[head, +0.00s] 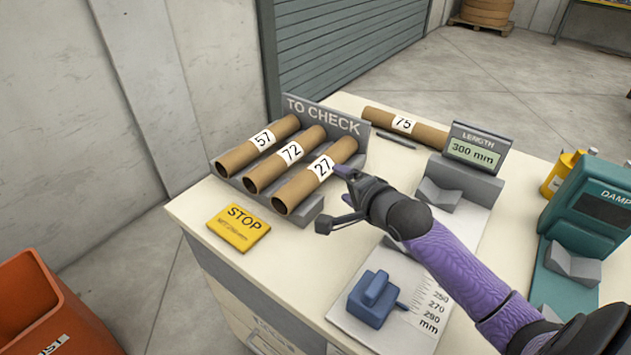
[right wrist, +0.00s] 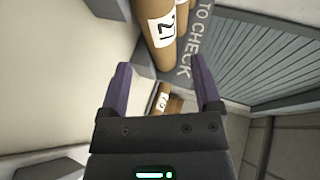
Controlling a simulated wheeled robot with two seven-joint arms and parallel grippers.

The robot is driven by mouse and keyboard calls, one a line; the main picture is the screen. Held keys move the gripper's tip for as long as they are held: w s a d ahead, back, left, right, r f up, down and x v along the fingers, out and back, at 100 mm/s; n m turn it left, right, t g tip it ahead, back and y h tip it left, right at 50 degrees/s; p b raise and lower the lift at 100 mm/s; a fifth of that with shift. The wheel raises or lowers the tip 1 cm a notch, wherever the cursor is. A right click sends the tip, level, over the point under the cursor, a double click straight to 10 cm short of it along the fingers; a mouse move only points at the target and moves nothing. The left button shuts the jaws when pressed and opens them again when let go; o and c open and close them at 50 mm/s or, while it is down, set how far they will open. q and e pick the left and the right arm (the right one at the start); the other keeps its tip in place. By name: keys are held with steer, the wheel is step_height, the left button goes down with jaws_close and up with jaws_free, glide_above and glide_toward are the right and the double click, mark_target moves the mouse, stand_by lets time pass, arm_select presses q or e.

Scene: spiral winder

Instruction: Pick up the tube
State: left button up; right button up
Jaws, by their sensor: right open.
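Three brown cardboard tubes lie side by side in the grey "TO CHECK" rack (head: 348,124): tube 57 (head: 240,157), tube 72 (head: 266,174) and tube 27 (head: 297,189). A fourth, tube 75 (head: 430,136), lies on the table behind the rack. My right gripper (head: 335,198) is open, just right of tube 27, with nothing between its fingers. My left gripper is out of view.
A yellow STOP card (head: 239,228) lies in front of the rack. A length gauge (head: 475,148) reading 300 mm, a blue block (head: 372,297) on a scale plate and a teal device (head: 592,215) stand to the right. An orange bin (head: 50,315) is at lower left.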

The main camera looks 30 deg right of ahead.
mark_target(327, 175)
steer(key=b+x, duration=0.2)
steer(key=x, duration=0.1)
steer(key=b+x, duration=0.2)
steer(key=x, duration=0.1)
steer(key=b+x, duration=0.2)
steer(key=x, duration=0.1)
steer(key=shift+w+d+f, duration=0.2)
steer(key=shift+d+f, duration=0.1)
steer(key=shift+f, duration=0.2)
steer(key=shift+w, duration=0.2)
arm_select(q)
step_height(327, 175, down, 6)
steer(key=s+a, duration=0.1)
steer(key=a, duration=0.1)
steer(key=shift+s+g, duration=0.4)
arm_select(e)
steer(key=shift+r, duration=0.2)
steer(key=shift+c, duration=0.9)
steer(key=c, duration=0.5)
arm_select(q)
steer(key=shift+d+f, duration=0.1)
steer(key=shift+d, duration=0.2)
arm_select(e)
steer(key=c, duration=0.3)
